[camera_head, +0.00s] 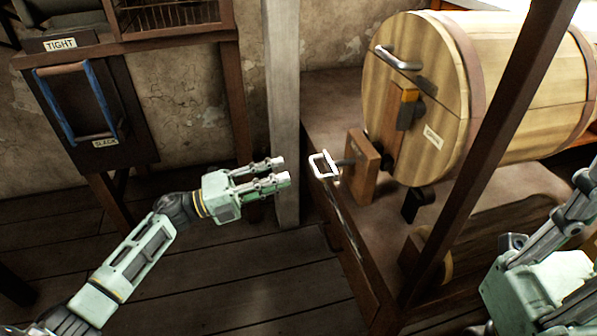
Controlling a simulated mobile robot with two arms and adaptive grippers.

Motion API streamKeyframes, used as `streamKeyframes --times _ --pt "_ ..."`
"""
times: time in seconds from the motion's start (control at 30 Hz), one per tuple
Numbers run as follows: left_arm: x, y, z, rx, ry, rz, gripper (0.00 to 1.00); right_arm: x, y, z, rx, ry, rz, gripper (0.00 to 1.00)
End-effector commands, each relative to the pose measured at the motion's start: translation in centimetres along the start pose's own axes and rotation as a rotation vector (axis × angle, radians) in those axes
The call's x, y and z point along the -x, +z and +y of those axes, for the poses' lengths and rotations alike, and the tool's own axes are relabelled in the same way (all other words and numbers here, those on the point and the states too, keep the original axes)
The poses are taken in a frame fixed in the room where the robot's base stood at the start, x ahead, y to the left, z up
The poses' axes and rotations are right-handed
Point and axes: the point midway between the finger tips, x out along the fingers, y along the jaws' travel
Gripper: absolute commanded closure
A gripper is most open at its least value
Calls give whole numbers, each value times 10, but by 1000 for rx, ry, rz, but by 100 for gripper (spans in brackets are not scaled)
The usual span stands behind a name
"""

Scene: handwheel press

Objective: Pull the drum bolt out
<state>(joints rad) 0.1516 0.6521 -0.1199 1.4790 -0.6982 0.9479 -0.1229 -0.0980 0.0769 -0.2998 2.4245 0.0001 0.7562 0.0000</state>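The drum bolt has a pale metal loop handle (323,165) at the left side of a small wooden block (362,166). The block stands in front of the round end of the wooden drum (420,110). My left gripper (280,170) is just left of the handle, its fingers pointing right toward it. The fingers are apart with nothing between them, and a gap shows between the tips and the handle. My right gripper (580,205) is at the lower right, partly cut off by the picture edge; its finger opening is not clear.
A dark diagonal post (485,150) crosses in front of the drum. A pale upright post (284,100) stands behind my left gripper. A panel with a blue-sided lever (78,100) and TIGHT and SLACK labels is at the left. The drum has a metal handle (397,60).

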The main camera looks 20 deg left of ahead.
Motion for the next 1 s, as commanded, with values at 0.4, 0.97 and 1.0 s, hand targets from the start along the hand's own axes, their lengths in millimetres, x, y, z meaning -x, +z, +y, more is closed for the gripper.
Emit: streamKeyframes --times 0.4,0.97,1.0 --pt "36 0 0 -1 0 1 72 0 0 0 0 1 -1 100" --pt "35 0 0 -1 1 0 72 0 0 0 0 1 -1 100" --pt "35 0 0 -1 1 0 72 0 0 0 0 1 -1 100"
